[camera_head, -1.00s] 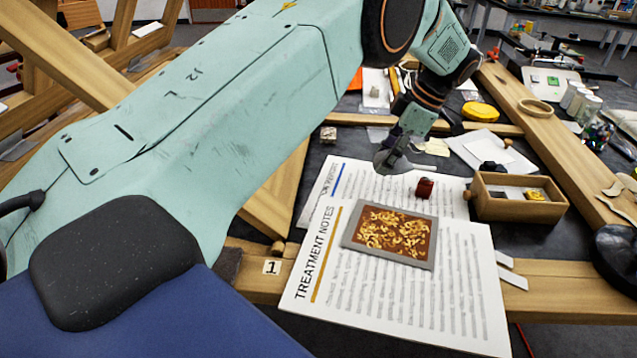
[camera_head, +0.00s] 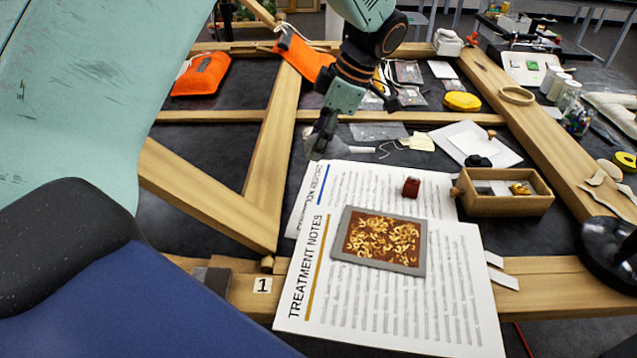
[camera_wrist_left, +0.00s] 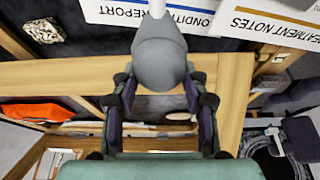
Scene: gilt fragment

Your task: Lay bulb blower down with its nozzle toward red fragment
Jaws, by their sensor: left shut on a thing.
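The bulb blower has a grey bulb and a pale nozzle. My left gripper (camera_head: 322,143) is shut on the bulb, beyond the far left corner of the papers. In the left wrist view the grey bulb (camera_wrist_left: 160,62) sits between the fingertips, and its nozzle points up the picture toward the papers. In the head view the nozzle (camera_head: 358,150) points right; the fingers partly hide the bulb. I cannot tell whether the blower touches the table. The red fragment (camera_head: 411,187), a small dark red block, lies on the papers, right of and nearer than the blower. My right gripper is not in view.
A grey-framed gilt panel (camera_head: 380,240) lies on the treatment notes (camera_head: 455,300). A wooden box (camera_head: 507,206) stands right of the fragment. Wooden beams (camera_head: 270,155) cross the table at left. A yellow disc (camera_head: 462,101) and white sheets (camera_head: 483,143) lie farther back.

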